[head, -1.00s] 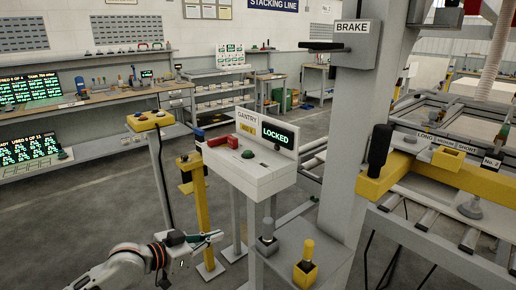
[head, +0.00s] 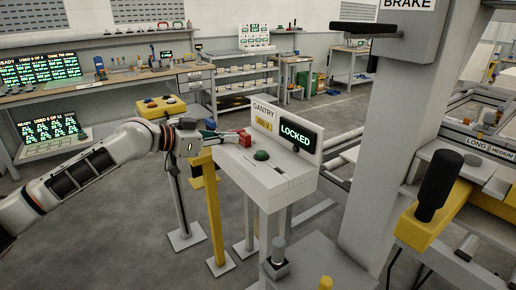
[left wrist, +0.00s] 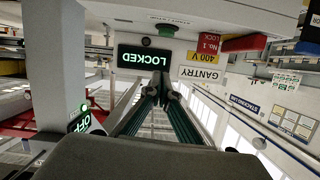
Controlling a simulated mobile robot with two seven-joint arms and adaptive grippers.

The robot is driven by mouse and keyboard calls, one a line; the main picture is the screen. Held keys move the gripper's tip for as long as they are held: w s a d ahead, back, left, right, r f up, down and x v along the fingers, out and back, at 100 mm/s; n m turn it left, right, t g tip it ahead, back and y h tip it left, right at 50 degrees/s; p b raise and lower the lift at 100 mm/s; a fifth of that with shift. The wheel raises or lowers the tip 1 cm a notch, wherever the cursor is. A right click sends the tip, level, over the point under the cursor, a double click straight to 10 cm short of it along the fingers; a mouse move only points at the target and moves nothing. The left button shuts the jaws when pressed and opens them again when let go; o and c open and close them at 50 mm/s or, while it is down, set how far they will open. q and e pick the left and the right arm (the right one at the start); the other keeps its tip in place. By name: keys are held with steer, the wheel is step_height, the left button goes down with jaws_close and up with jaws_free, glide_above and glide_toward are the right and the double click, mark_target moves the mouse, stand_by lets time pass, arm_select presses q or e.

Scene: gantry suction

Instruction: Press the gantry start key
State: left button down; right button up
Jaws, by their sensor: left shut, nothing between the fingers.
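The white gantry console (head: 262,180) stands on legs in the middle of the head view. A green round button (head: 261,155) sits on its top. Its upright panel has a GANTRY label (head: 264,110) and a display reading LOCKED (head: 295,132). The display also shows upside down in the left wrist view (left wrist: 145,57). A red block (head: 245,139) is at the console's left side. My left gripper (head: 233,136) is shut and empty, its tips beside the red block in the picture; I cannot tell whether they touch. Its fingers show in the wrist view (left wrist: 168,85). My right gripper is out of view.
A yellow post (head: 214,215) and a yellow-topped stand (head: 162,106) are near my left arm. A grey column with a BRAKE box (head: 405,35) rises right of the console. A workbench (head: 120,78) is at the back left. Open floor lies between.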

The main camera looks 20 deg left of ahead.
arm_select(q)
glide_above(256, 160)
steer(key=f, duration=0.2)
steer(key=shift+w+d+f, duration=0.1)
steer(key=shift+d+f, duration=0.25)
steer(key=shift+f, duration=0.05)
steer(key=f, duration=0.2)
steer(key=shift+a+f, duration=0.25)
steer(key=shift+f, duration=0.1)
steer(key=shift+a+f, duration=0.1)
steer(key=shift+f, duration=0.6)
